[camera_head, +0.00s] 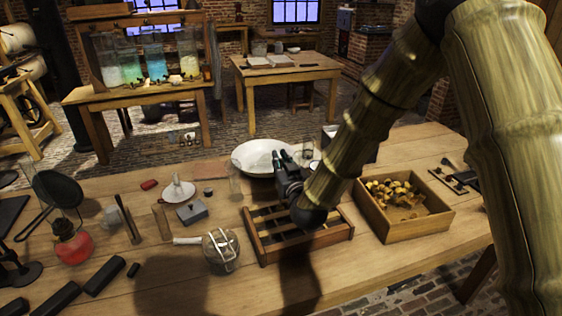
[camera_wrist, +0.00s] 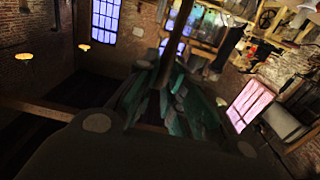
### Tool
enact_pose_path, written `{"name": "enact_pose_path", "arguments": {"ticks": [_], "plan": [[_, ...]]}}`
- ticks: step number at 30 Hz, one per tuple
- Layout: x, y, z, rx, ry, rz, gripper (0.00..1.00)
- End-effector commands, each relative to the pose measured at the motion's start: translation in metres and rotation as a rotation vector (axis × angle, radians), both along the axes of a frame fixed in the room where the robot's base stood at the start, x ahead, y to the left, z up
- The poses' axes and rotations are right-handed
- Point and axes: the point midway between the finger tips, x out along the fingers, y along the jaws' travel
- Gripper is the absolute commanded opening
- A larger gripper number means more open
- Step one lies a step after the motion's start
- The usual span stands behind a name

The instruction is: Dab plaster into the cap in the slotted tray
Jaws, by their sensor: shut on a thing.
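The slotted tray (camera_head: 262,250) is a wooden frame with dark slots near the middle of the table. My wrist hangs over its right part and hides some slots. I cannot make out the cap in it. A wide white bowl (camera_head: 252,153) stands just behind the tray; its pale contents cannot be told clearly. My gripper (camera_head: 281,158) points away from me at the bowl's right side, above the table. In the wrist view my gripper (camera_wrist: 176,66) is shut on a thin dark rod-like tool (camera_wrist: 183,22); its far end is not clear.
A wooden box of brass-coloured pieces (camera_head: 402,229) stands close right of the tray. A wire-clamped glass jar (camera_head: 220,250) stands close to its left. A grey metal box (camera_head: 192,213), a white funnel-like dish (camera_head: 177,192) and a red lamp (camera_head: 74,246) are farther left. The front middle table is clear.

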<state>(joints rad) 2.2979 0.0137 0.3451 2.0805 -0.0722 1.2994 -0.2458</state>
Motion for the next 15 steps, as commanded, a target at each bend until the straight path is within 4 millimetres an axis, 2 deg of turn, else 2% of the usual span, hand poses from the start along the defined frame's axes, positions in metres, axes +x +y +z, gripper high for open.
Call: {"name": "enact_pose_path", "arguments": {"ticks": [15], "plan": [[0.0000, 0.0000, -0.0107, 0.000, 0.000, 0.000, 0.00]]}}
